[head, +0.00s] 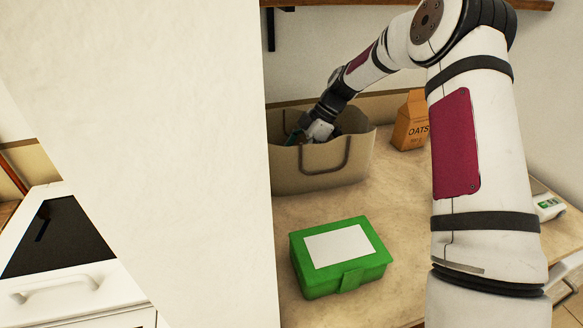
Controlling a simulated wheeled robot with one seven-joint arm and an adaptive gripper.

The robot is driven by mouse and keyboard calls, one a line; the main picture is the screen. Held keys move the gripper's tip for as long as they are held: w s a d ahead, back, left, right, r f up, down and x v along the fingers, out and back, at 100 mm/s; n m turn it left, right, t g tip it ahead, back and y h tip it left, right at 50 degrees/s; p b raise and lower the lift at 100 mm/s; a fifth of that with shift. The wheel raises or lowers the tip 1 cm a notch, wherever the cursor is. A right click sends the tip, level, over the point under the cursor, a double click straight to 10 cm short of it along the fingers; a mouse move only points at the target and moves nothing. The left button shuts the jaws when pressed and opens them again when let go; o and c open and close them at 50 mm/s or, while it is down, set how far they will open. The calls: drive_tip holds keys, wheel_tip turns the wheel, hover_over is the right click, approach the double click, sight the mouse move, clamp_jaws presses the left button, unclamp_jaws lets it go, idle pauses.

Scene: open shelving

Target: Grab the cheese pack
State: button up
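No cheese pack can be made out in the head view. My gripper (316,131) reaches down into the open top of a beige bag (312,173) with dark handles, which stands at the back of the counter. The bag's front rim hides the fingertips, so I cannot tell whether the gripper is open or shut, or whether it holds anything. A small dark teal patch shows beside the gripper at the bag's left side; I cannot tell what it is.
A green box (318,279) with a white label sits on the counter (395,209) in front of the bag. An orange-brown OATS carton (409,124) stands right of the bag. A pale wall (170,140) blocks the left. A small white device (547,207) lies at the far right.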

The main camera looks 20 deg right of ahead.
drive_tip(key=shift+x, duration=0.85)
drive_tip(key=c, duration=1.3)
